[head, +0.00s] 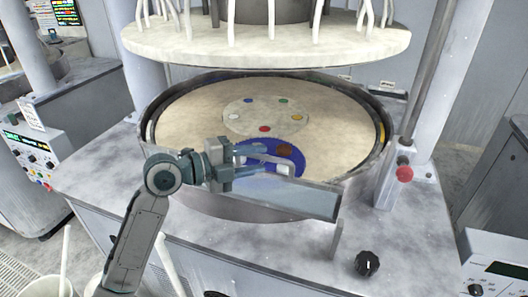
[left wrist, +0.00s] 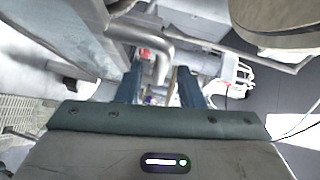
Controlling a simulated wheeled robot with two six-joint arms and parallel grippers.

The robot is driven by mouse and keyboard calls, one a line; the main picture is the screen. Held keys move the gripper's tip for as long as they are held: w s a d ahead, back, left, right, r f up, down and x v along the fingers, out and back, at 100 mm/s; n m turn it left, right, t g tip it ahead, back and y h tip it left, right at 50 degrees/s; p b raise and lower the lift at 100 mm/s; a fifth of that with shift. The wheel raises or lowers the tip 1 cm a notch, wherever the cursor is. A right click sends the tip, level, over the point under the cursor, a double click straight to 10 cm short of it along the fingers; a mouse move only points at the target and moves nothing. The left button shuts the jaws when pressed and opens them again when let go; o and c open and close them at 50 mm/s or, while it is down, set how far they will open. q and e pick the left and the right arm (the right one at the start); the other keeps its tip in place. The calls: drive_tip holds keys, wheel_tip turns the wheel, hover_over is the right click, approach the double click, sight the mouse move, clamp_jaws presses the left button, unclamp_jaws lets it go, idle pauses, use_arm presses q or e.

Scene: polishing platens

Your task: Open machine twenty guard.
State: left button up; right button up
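The guard (head: 308,199) is a clear, pale panel at the front of the round platen basin, below its rim. A bent grey metal handle (head: 288,158) stands by it, and a bent metal tube (left wrist: 161,62), which looks like this handle, shows in the left wrist view. My left gripper (head: 284,165) reaches in from the left over the front of the basin. In the left wrist view its two fingers (left wrist: 163,86) are apart, with the tube between them and gaps on both sides. My right gripper is out of view.
The beige platen (head: 190,115) carries a disc with coloured spots and a blue disc (head: 310,158). A thick pale upper plate (head: 270,42) hangs above. A red button (head: 404,173) and black knob (head: 367,263) are at right. Another machine (head: 30,150) stands left.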

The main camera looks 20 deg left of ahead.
use_arm(q)
drive_tip(key=shift+p+x, duration=0.55)
drive_tip(key=shift+x, duration=0.8)
clamp_jaws()
